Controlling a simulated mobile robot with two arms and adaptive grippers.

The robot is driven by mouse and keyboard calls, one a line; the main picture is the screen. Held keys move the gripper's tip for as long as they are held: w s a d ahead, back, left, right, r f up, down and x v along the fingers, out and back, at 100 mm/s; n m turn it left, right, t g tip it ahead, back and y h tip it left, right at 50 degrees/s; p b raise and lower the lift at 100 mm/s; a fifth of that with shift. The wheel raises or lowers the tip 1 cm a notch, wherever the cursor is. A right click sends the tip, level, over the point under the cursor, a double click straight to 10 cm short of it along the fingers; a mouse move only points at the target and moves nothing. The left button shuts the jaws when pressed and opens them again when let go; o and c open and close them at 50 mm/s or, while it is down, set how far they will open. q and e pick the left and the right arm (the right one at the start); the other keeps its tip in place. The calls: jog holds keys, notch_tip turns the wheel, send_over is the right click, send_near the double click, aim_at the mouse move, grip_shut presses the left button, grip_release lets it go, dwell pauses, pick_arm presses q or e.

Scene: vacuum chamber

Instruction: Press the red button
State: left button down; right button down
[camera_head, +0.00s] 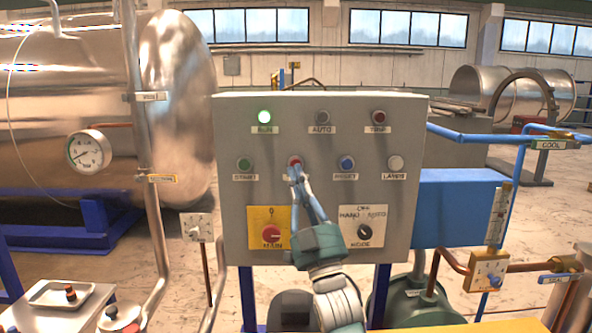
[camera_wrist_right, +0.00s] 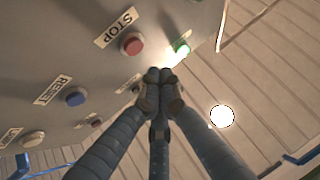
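The red button (camera_head: 294,161) sits in the middle row of the grey control panel (camera_head: 235,205), mostly above my right gripper's fingertips. In the right wrist view the red button (camera_wrist_right: 132,44) shows whole, with a STOP label. My right gripper (camera_head: 296,174) points up at the panel just below the button, its fingers drawn together and empty. In the right wrist view my right gripper (camera_wrist_right: 160,88) has its fingertips beside the button, with a visible gap in the picture. I cannot tell how far they are from the panel face. My left gripper is not in view.
A green START button (camera_head: 244,164) and a blue RESET button (camera_head: 346,163) flank the red one. A lit green RUN lamp (camera_head: 264,117) is above. A red MAIN switch (camera_head: 271,234) and a MODE knob (camera_head: 364,232) are below, near my right arm. Pipes stand left.

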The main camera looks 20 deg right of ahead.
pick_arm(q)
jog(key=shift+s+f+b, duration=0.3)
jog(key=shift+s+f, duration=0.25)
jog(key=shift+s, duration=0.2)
pick_arm(e)
jog(key=shift+w+d, duration=0.2)
jog(key=shift+w, duration=0.45)
jog(key=shift+w+d, duration=0.2)
jog(key=shift+w, duration=0.4)
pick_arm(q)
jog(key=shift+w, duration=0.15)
pick_arm(e)
jog(key=shift+w, duration=0.1)
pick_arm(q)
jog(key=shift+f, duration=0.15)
pick_arm(e)
jog(key=shift+w+d, duration=0.1)
jog(key=shift+w, duration=0.25)
